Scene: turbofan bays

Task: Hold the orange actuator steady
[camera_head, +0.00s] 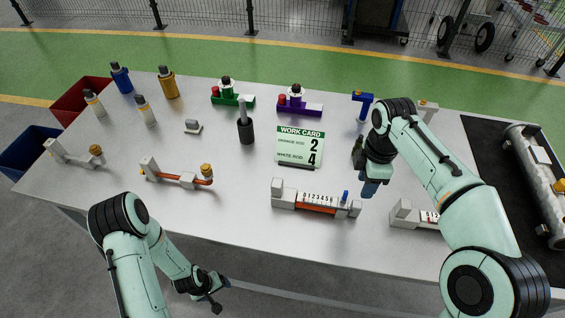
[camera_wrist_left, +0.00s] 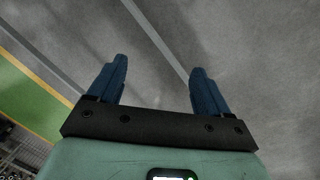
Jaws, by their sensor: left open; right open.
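The orange actuator (camera_head: 316,209) lies on the table's front middle, a grey-ended unit with an orange rod, a numbered white scale and a small blue knob. My right gripper (camera_head: 370,188) is open, fingers pointing down, above the table just behind and to the right of the actuator, apart from it. My left gripper (camera_head: 219,292) is off the table's front edge, left of and nearer than the actuator. The left wrist view shows its blue fingers (camera_wrist_left: 157,85) open and empty over grey floor. A second scaled unit (camera_head: 415,216) is partly hidden by my right arm.
A green work card (camera_head: 300,147) reads orange rod 2, white rod 4. A grey fixture with an orange tube (camera_head: 180,179) stands left of the actuator. A dark upright tool (camera_head: 245,128) and several bottles stand further back. A metal cylinder (camera_head: 535,175) lies on the right black mat.

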